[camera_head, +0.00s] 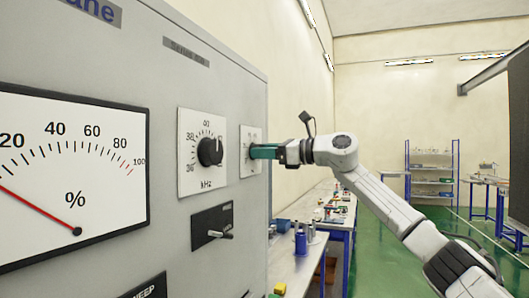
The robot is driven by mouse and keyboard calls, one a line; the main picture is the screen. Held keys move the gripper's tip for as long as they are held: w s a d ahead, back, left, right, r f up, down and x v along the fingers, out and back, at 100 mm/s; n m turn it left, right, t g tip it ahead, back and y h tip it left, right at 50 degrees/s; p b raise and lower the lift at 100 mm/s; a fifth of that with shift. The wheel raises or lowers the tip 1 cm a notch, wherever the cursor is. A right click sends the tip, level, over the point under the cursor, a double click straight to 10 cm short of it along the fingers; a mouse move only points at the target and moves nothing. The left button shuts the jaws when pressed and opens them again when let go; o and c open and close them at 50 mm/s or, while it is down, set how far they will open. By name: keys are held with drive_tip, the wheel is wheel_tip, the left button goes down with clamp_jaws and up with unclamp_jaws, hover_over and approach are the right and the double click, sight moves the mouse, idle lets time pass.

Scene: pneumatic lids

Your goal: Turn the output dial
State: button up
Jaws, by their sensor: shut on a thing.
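A grey cabinet front (225,95) fills the left side. The far small white dial plate (246,169), with a faint scale, is near the cabinet's right edge. My gripper (254,152), with teal fingers, reaches in from the right and is shut on the knob at the middle of this plate, which I take as the output dial. The fingers hide the knob, so its pointer and setting cannot be read. A nearer black dial (210,152) on a white kHz plate is untouched, to the left of my gripper.
A large % meter (75,165) has its red needle near the low end. A lever switch (213,230) sits below the kHz dial. A workbench (295,265) with blue and small parts stands beyond the cabinet. Green floor (395,255) lies open to the right.

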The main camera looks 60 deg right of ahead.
drive_tip(key=shift+m, duration=0.3)
drive_tip(key=m+p, duration=0.4)
drive_tip(key=m, duration=1.4)
drive_tip(key=shift+d, duration=0.2)
drive_tip(key=shift+m+p, duration=0.3)
drive_tip(key=shift+m, duration=0.2)
drive_tip(key=o, duration=1.1)
drive_tip(key=shift+c, duration=0.2)
drive_tip(key=shift+s+f, duration=0.1)
drive_tip(key=s+b, duration=0.3)
drive_tip(key=s, duration=0.7)
drive_tip(key=shift+s+d+b, duration=0.3)
drive_tip(key=shift+d+b, duration=0.05)
drive_tip(key=shift+d, duration=0.05)
